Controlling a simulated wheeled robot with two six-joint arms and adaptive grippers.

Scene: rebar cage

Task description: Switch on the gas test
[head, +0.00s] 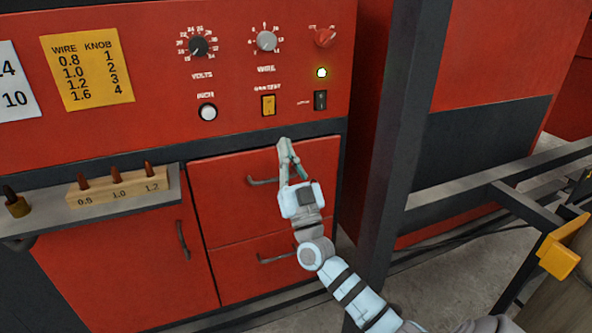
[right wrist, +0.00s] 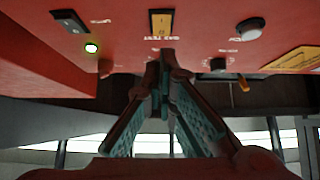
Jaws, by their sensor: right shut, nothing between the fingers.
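The gas test switch is a yellow rocker (head: 268,105) on the red machine panel, under the wire knob. It also shows in the right wrist view (right wrist: 161,23), with its label beside it. My right gripper (head: 287,145) is shut and empty, a little below the switch and in front of the panel's lower edge. In the right wrist view its fingertips (right wrist: 160,70) meet just short of the label, apart from the rocker as far as I can tell. My left gripper is in neither view.
A black switch (head: 320,100) sits to the right of the yellow one, below a lit green lamp (head: 321,73). A white inch button (head: 208,112) is to the left. Drawers (head: 225,190) with handles are below. A dark post (head: 385,150) stands right of the arm.

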